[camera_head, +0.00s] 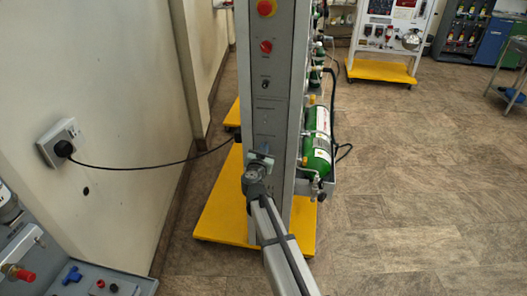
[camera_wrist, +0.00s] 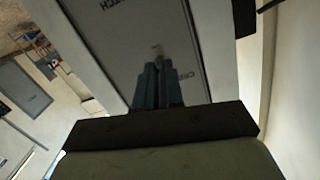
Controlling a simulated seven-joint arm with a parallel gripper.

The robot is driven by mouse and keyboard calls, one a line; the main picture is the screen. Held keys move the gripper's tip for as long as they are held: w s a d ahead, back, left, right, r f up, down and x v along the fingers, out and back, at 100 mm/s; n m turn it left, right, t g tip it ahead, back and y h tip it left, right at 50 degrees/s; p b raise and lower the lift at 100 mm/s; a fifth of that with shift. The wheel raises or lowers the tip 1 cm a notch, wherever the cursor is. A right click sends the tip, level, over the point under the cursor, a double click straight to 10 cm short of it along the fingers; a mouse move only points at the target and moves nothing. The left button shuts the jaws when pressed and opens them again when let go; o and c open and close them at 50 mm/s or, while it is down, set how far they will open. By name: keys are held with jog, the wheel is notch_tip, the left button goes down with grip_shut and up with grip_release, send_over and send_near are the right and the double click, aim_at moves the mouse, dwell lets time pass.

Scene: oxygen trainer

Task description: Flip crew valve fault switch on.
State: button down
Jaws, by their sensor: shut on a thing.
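The trainer's grey side panel (camera_head: 265,120) stands upright in the head view. My gripper (camera_head: 260,158) is at the lower part of this panel and covers what lies behind it there. In the wrist view, the two blue-grey fingers of my gripper (camera_wrist: 158,68) are close together and point at the panel (camera_wrist: 125,45).
A green cylinder (camera_head: 317,140) hangs on the trainer's right side. A black cable (camera_head: 140,167) runs to the wall socket (camera_head: 62,143).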

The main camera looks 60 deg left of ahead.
jog(key=shift+w+a+r+g+h, duration=0.15)
jog(key=shift+r+g+h, duration=0.6)
jog(key=shift+g+h, duration=0.4)
jog(key=shift+r+g+h, duration=0.15)
jog(key=shift+g+h, duration=0.3)
jog(key=c, duration=1.3)
grip_release()
jog(key=shift+o, duration=0.2)
jog(key=v, duration=1.3)
jog(key=shift+s+r, duration=0.2)
jog(key=shift+s, duration=0.1)
